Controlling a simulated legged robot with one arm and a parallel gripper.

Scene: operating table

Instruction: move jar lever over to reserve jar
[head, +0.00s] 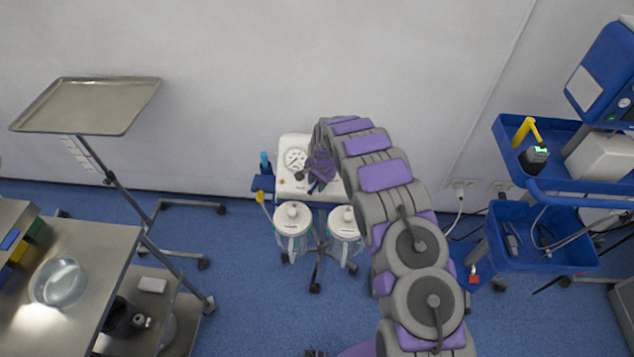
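A white suction unit (288,148) on a wheeled stand is near the wall in the middle of the head view. It has a round gauge (295,158) on its top panel. Two clear jars with white lids hang below it, a left jar (292,232) and a right jar (345,226). Which one is the reserve jar I cannot tell. My gripper (313,182) is at the unit's top panel, just right of the gauge. It hides that part of the panel, so the jar lever cannot be made out. Whether the fingers are open or shut is unclear.
A steel tray stand (88,105) stands at the left. A steel table (95,240) with a glass bowl (59,282) is at the lower left. A blue cart (560,190) with cables is at the right. Blue floor shows between the stand and the unit.

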